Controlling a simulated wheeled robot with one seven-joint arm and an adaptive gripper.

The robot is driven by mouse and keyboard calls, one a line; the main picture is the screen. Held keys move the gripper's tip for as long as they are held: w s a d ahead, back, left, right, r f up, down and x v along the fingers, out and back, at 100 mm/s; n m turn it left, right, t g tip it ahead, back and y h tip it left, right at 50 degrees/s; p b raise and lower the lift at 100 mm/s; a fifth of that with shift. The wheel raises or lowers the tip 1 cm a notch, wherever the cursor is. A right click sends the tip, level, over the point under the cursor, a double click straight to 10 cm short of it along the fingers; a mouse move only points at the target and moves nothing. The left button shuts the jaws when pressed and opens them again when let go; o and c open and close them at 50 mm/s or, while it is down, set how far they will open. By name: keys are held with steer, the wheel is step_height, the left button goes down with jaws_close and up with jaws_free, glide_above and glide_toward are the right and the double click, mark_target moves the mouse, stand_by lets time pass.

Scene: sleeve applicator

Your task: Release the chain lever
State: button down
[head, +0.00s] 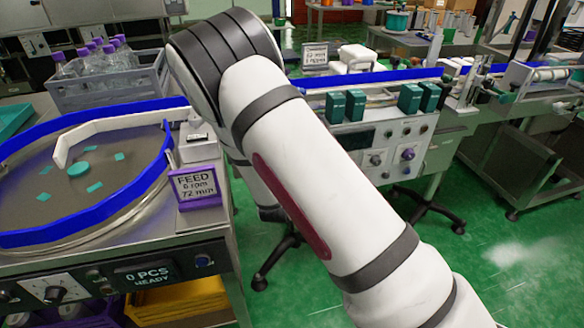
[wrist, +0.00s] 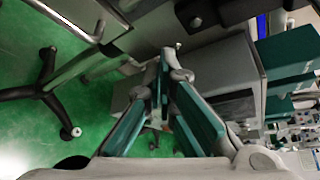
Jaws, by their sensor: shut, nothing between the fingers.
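My gripper (wrist: 164,68) shows in the wrist view with its two fingers brought together at the tips, and nothing shows between them. Its fingertips appear close to the grey housing (wrist: 222,75) of a machine; I cannot tell whether they touch it. A small rounded metal end (wrist: 178,46) shows just beyond the tips, and I cannot tell what it belongs to. I cannot pick out the chain lever for certain in either view. In the head view my white arm crosses the middle and hides my gripper and what lies behind it.
A round feeder table (head: 60,236) with a blue rim stands at left, beside a purple-framed FEED sign (head: 195,187). A conveyor bench with a control panel (head: 385,143) and green boxes (head: 409,98) stands behind. A wheeled chair base (wrist: 45,92) is on the green floor.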

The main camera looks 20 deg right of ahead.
steer(key=shift+w+a+r+b, duration=0.1)
steer(key=shift+w+a+b, duration=0.05)
steer(key=shift+w, duration=0.75)
steer(key=shift+w+a+r+b, duration=0.1)
steer(key=shift+w+a+b, duration=0.1)
steer(key=shift+w, duration=0.75)
steer(key=shift+w+a+r+b, duration=0.1)
steer(key=shift+w+a+b, duration=0.05)
steer(key=shift+w, duration=0.75)
steer(key=shift+a+r+n+h+p, duration=0.15)
steer(key=shift+a+n+h+p, duration=0.1)
steer(key=shift+n+h+p, duration=0.2)
